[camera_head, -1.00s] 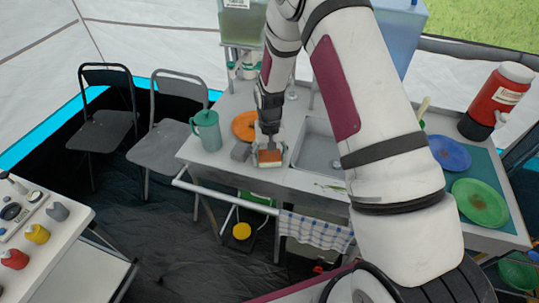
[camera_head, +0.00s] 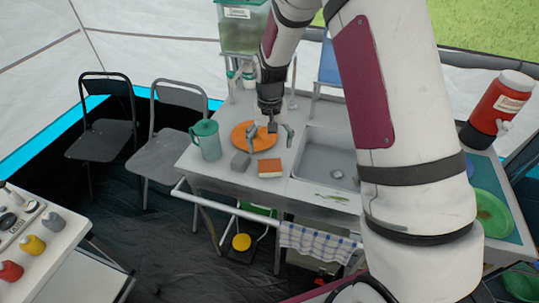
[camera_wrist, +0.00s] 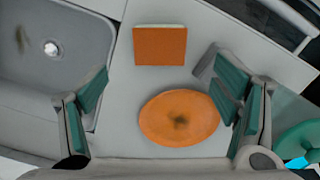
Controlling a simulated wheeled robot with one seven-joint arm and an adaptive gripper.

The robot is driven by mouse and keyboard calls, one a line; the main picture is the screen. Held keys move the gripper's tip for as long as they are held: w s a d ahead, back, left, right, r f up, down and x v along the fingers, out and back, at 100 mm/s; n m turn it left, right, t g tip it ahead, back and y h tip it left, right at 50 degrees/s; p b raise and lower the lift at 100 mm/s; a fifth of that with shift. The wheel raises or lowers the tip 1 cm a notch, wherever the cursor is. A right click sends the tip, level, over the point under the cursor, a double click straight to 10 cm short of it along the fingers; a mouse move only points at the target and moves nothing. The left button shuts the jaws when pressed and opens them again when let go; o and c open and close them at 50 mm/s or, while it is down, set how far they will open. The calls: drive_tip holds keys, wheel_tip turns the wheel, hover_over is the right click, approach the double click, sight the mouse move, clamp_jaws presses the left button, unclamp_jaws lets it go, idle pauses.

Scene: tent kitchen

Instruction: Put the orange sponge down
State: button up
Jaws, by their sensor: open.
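The orange sponge (camera_head: 270,168), with a pale layer along one edge, lies on the counter left of the sink. In the wrist view the sponge (camera_wrist: 160,46) lies flat, near the top middle, and nothing touches it. My gripper (camera_head: 269,137) is open and empty, raised above the counter behind the sponge, in front of the orange plate. In the wrist view its two fingers are spread wide, with bare counter and the orange plate (camera_wrist: 180,118) between them.
A teal pitcher (camera_head: 206,140) stands further left. The sink (camera_head: 325,156) is to the right. A checked towel (camera_head: 315,242) hangs from the front rail. A dispenser stands at the back.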

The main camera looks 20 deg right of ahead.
drive_tip(key=s+r+n+t, duration=0.1)
drive_tip(key=s+r, duration=0.3)
drive_tip(key=r, duration=0.6)
drive_tip(key=s+r+t, duration=0.1)
drive_tip(key=s+r, duration=0.4)
drive_tip(key=r, duration=0.5)
drive_tip(key=s+r+n+t, duration=0.1)
drive_tip(key=s+r, duration=0.3)
drive_tip(key=s, duration=0.5)
drive_tip(key=s+r+t, duration=0.2)
drive_tip(key=s+r, duration=0.1)
drive_tip(key=s, duration=0.7)
drive_tip(key=shift+r+n, duration=0.4)
drive_tip(key=shift+d, duration=0.1)
